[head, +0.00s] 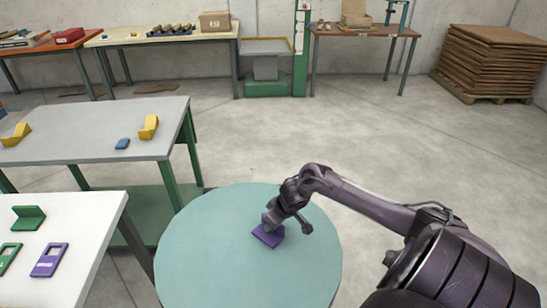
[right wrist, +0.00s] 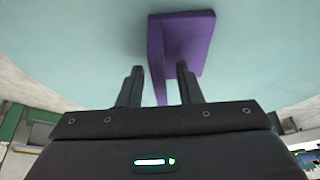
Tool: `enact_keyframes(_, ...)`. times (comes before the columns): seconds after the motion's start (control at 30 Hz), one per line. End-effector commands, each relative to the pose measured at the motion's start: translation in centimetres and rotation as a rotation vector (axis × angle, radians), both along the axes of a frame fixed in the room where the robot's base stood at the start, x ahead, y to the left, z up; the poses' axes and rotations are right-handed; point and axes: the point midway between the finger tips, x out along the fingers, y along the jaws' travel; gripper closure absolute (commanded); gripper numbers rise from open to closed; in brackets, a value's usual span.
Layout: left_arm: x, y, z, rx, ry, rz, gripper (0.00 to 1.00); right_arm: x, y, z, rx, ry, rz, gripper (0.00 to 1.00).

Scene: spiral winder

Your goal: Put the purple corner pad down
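The purple corner pad (head: 268,236) is on the round turquoise table (head: 200,260), under my right gripper (head: 272,222). In the right wrist view the pad (right wrist: 190,40) is L-shaped and seems to rest on the turquoise surface. One flange reaches back between the two fingers of my right gripper (right wrist: 160,85). The fingers are apart, with a visible gap on each side of the flange, so the gripper looks open around it. In the head view the gripper hides part of the pad. My left gripper is not in view.
A white table (head: 85,235) at lower left holds a green corner pad (head: 28,217), a green slotted plate (head: 8,256) and a purple slotted plate (head: 49,260). A grey table (head: 80,140) behind holds yellow corner pads (head: 149,127) and a blue block (head: 122,143). The round table is otherwise clear.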

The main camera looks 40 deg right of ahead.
Motion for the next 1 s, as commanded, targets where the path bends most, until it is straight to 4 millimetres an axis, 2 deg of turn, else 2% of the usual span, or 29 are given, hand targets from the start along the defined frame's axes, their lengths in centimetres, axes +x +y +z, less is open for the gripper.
enact_keyframes(0.23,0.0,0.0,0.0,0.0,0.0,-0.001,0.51,0.0,0.0,0.2,-0.001,0.0,0.001,0.68)
enact_keyframes(0.37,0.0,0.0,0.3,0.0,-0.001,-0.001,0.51,-0.5,-0.1,1.3,-0.003,0.0,0.001,0.68)
enact_keyframes(0.8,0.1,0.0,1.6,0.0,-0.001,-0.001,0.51,-3.8,-0.3,9.4,-0.004,0.003,0.004,0.68)
enact_keyframes(1.0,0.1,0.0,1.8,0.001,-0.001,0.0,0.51,-4.5,-0.4,11.1,-0.001,0.001,0.002,0.68)
